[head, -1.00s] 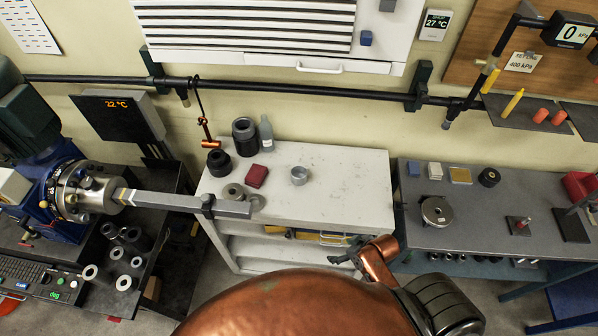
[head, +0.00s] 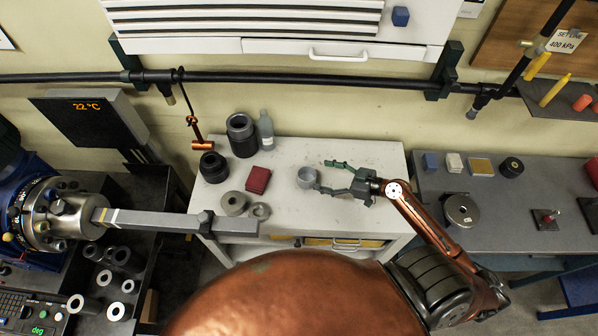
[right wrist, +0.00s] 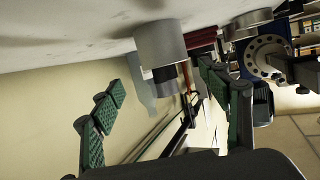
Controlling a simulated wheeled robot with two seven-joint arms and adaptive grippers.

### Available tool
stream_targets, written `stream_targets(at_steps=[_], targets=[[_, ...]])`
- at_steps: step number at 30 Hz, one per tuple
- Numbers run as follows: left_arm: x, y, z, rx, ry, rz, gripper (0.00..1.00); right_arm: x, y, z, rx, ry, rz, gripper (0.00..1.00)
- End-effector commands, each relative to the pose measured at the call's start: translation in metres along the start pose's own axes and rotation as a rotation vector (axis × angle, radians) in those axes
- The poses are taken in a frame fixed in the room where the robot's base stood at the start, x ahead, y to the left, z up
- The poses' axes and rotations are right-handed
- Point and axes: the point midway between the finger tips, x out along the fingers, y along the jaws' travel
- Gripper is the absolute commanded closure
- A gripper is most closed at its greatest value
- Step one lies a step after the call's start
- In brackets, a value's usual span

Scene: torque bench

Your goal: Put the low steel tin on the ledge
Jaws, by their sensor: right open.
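The low steel tin (head: 306,178), a short grey open-topped cylinder, stands upright on the white cabinet top (head: 365,155). My right gripper (head: 325,177) reaches in from the right, low over the cabinet top. Its green fingers are spread open, with the tips close to the tin's right side; I cannot tell whether they touch it. In the right wrist view the tin (right wrist: 161,43) appears ahead, between the open fingers (right wrist: 165,85). A narrow dark ledge (head: 558,98) on the wall board at the right holds yellow and orange pieces. My left gripper is out of view.
A dark red block (head: 258,180), steel rings (head: 233,203), black cylinders (head: 241,135) and a grey bottle (head: 265,130) stand left of the tin. A grey bar (head: 165,220) juts over the cabinet's left front. A black pipe (head: 310,80) runs along the wall behind.

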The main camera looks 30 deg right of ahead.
Motion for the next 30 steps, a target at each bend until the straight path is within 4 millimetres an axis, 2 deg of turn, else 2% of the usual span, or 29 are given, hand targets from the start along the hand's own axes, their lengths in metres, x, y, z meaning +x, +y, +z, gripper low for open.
stream_targets(at_steps=[4,9,12,14,18,22,27,30], targets=[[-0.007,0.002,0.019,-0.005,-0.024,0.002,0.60,0.013,0.001,-0.003,0.001,0.008,0.003,0.31],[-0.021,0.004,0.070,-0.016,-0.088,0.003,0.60,0.032,0.001,-0.002,0.002,0.005,0.000,0.31],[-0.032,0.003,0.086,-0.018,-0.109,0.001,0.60,0.045,-0.001,0.000,0.004,0.006,0.000,0.31],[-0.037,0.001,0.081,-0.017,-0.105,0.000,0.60,0.054,-0.002,0.003,0.005,0.006,0.001,0.31],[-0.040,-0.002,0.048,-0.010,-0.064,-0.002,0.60,0.071,-0.002,0.005,0.003,0.005,0.003,0.31],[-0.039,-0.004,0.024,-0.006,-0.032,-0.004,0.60,0.077,-0.002,0.008,0.003,0.002,0.003,0.31],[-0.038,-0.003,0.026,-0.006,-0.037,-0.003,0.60,0.077,-0.002,0.009,0.002,0.002,0.003,0.31],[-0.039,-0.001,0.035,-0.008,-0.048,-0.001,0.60,0.077,-0.002,0.009,0.002,0.002,0.003,0.36]])
